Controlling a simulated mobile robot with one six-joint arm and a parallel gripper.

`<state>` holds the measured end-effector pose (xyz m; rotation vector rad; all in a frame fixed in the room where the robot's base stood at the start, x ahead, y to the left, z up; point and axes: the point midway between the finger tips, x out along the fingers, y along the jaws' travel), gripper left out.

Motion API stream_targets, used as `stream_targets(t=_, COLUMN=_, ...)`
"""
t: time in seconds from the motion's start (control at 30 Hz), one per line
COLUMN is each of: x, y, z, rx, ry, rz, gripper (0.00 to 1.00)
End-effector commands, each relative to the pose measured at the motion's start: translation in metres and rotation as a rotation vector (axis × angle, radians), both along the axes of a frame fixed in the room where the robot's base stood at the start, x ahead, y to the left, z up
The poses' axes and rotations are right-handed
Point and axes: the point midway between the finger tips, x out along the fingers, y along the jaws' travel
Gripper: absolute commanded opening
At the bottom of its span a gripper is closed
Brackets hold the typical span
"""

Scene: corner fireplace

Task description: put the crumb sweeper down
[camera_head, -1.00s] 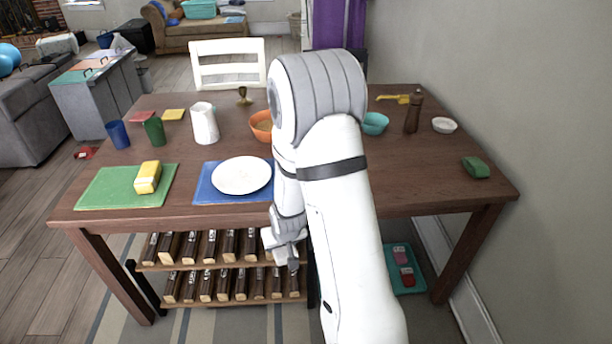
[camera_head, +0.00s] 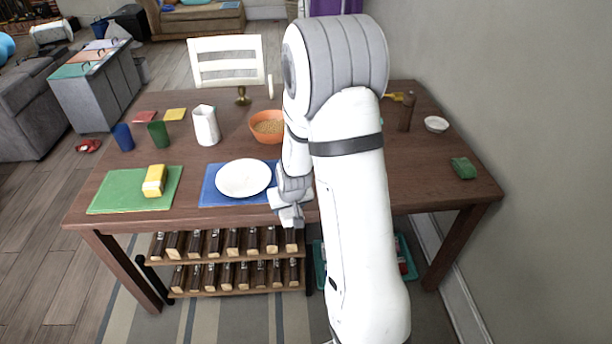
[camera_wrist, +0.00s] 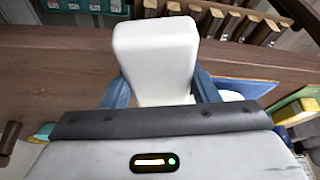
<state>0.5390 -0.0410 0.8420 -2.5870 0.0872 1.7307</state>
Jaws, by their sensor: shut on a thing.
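The crumb sweeper (camera_wrist: 155,60) shows in the wrist view as a white, block-like body between the two blue-grey fingers of my gripper (camera_wrist: 160,90). My gripper is shut on it; the fingers cover part of its sides. In the head view my gripper (camera_head: 290,212) is at the front edge of the brown table (camera_head: 330,205), just right of and below the white plate (camera_head: 243,178). The sweeper is hard to tell from my white wrist there. I cannot tell whether it touches the table.
A blue placemat (camera_head: 210,196) lies under the plate. A green mat (camera_head: 115,193) with a yellow block (camera_head: 154,180) is left. An orange bowl (camera_head: 267,125) stands behind my arm. A rack (camera_head: 225,290) of several dark-handled pieces is below. The table's right front is mostly clear.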

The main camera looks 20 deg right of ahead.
Motion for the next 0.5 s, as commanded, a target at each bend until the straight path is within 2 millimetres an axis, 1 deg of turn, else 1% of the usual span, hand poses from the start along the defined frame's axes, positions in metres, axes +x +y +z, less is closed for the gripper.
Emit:
stream_targets(t=0.03, x=0.007, y=-0.012, z=0.013, rx=0.006, ry=-0.01, rz=-0.031, gripper=0.33)
stream_targets(t=0.17, x=0.019, y=-0.044, z=0.046, rx=0.005, ry=-0.009, rz=-0.086, gripper=0.33)
stream_targets(t=0.2, x=0.021, y=-0.054, z=0.057, rx=0.004, ry=-0.009, rz=-0.103, gripper=0.33)
stream_targets(t=0.3, x=0.025, y=-0.077, z=0.083, rx=0.005, ry=-0.009, rz=-0.141, gripper=0.33)
stream_targets(t=0.5, x=0.025, y=-0.114, z=0.127, rx=0.006, ry=-0.008, rz=-0.201, gripper=0.33)
